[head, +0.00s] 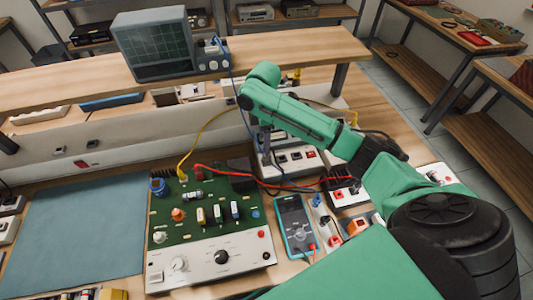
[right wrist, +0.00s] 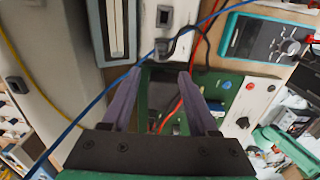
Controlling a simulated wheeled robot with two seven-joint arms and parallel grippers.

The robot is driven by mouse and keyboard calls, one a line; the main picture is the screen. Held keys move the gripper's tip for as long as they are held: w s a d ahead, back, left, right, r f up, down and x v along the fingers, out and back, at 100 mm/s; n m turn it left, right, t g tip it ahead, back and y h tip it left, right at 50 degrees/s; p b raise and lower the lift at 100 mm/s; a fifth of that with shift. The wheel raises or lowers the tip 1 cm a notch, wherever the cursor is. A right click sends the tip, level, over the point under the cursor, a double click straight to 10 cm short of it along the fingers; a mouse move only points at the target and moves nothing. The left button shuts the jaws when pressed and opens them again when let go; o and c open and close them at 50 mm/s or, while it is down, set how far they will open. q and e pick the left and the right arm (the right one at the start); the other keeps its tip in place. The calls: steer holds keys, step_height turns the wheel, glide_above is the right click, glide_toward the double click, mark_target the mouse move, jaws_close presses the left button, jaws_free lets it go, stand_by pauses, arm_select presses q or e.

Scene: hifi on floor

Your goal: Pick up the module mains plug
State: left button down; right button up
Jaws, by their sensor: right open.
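My right gripper (head: 264,160) points down over the bench behind the green circuit board (head: 205,212). It is open and empty, with its two purple-grey fingers apart in the right wrist view (right wrist: 162,74). Just beyond the fingertips in that view, a dark plug-like piece (right wrist: 163,47) with a black cable sits at the end of a pale strip (right wrist: 165,18). I cannot tell for sure that this is the module mains plug. In the head view my gripper and arm hide that spot. My left gripper is not in view.
A blue cable (right wrist: 85,108) crosses close to my fingers. Red leads (head: 235,173) and a yellow lead (head: 205,130) loop over the bench. A multimeter (head: 295,226) lies right of the board. An oscilloscope (head: 153,44) stands on the shelf behind. The blue mat (head: 75,240) is clear.

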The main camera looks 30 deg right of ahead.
mark_target(265, 155)
step_height(265, 155, down, 9)
steer(key=shift+d+r+p, duration=0.15)
steer(key=shift+r+p, duration=0.05)
steer(key=shift+p, duration=1)
steer(key=c, duration=0.9)
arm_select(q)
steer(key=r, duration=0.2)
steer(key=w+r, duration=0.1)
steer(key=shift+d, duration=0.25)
arm_select(e)
jaws_close()
